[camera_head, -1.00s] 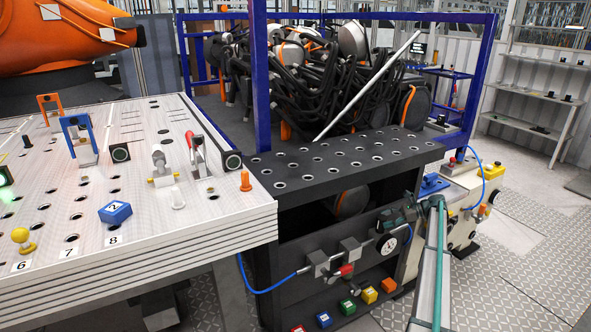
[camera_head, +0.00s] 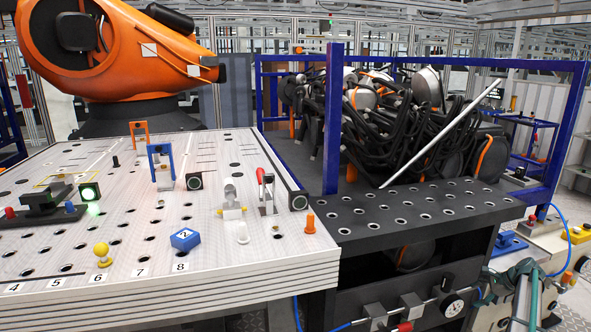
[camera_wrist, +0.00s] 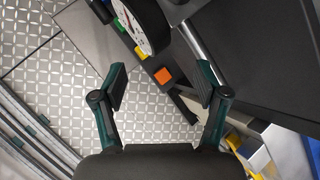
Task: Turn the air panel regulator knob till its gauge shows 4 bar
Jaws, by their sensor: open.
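The air panel gauge (camera_head: 453,307) is a round white dial in a black rim, low on the front of the black bench. It also shows at the top of the wrist view (camera_wrist: 146,20), partly cut off and seen at a slant; I cannot read its needle. The gauge lies beyond the fingertips in the picture. In the head view my gripper is to the right of the gauge, its fingers hard to make out.
Grey pipe blocks (camera_head: 375,313) sit left of the gauge. The black bench top (camera_head: 420,212) overhangs the panel. A white perforated table (camera_head: 120,215) stands left; floor plates lie below.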

